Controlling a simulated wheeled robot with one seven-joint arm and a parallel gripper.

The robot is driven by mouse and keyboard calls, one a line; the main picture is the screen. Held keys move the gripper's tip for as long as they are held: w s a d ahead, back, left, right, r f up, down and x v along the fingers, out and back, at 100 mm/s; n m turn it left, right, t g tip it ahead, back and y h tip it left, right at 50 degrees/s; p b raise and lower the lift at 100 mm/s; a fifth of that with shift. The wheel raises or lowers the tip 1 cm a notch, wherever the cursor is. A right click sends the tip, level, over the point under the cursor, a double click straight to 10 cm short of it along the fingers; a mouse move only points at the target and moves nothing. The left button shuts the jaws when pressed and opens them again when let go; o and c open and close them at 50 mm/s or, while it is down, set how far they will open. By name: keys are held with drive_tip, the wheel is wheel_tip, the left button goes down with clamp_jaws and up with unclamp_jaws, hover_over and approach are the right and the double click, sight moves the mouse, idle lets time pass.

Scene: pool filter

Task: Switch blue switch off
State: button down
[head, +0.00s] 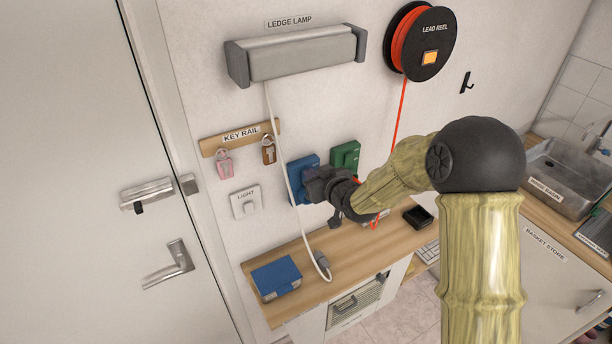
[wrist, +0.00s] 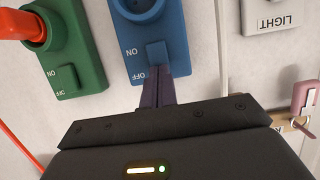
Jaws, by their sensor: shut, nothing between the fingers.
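The blue switch box (head: 301,166) is on the wall, left of a green one, partly covered by my gripper (head: 310,184). The wrist view shows the blue box (wrist: 178,30) upside down, with its square rocker (wrist: 156,51) beside the ON and OFF marks. Its round socket, at the top edge of that view, has no plug in the part that shows. My gripper (wrist: 157,74) is shut and empty. Its fingertips are at the rocker's OFF-side edge; whether they touch it I cannot tell. Which way the rocker is tilted is not clear.
The green switch box (head: 345,157) is close on the right; a red plug (wrist: 18,25) is in it. The light switch (head: 245,204) and key rail (head: 240,136) are further left. A wooden ledge (head: 345,262) runs below.

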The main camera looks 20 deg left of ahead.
drive_tip(key=shift+a+f, duration=0.1)
drive_tip(key=shift+f, duration=0.05)
drive_tip(key=v, duration=0.7)
idle(0.7)
idle(0.3)
drive_tip(key=s+d+f+m+h, duration=0.1)
drive_tip(key=d+m+h, duration=0.15)
drive_tip(key=d, duration=0.45)
drive_tip(key=s+d+f+m+g+h+b, duration=0.1)
drive_tip(key=d+h, duration=0.2)
drive_tip(key=d, duration=0.3)
drive_tip(key=s+d+f+m+h, duration=0.1)
drive_tip(key=d+f+m+h, duration=0.1)
drive_tip(key=d, duration=0.5)
drive_tip(key=s+d+f+m+g+h, duration=0.1)
drive_tip(key=s+d+m+g, duration=0.1)
drive_tip(key=s+d, duration=0.4)
drive_tip(key=s+d+m+g+h+b, duration=0.1)
drive_tip(key=s+d+m+g+h, duration=0.1)
drive_tip(key=s+d, duration=0.3)
drive_tip(key=s+g, duration=0.1)
drive_tip(key=s, duration=0.3)
drive_tip(key=shift+s+d+f+g, duration=0.25)
drive_tip(key=shift+d+f+g, duration=0.05)
drive_tip(key=shift+d+f, duration=0.1)
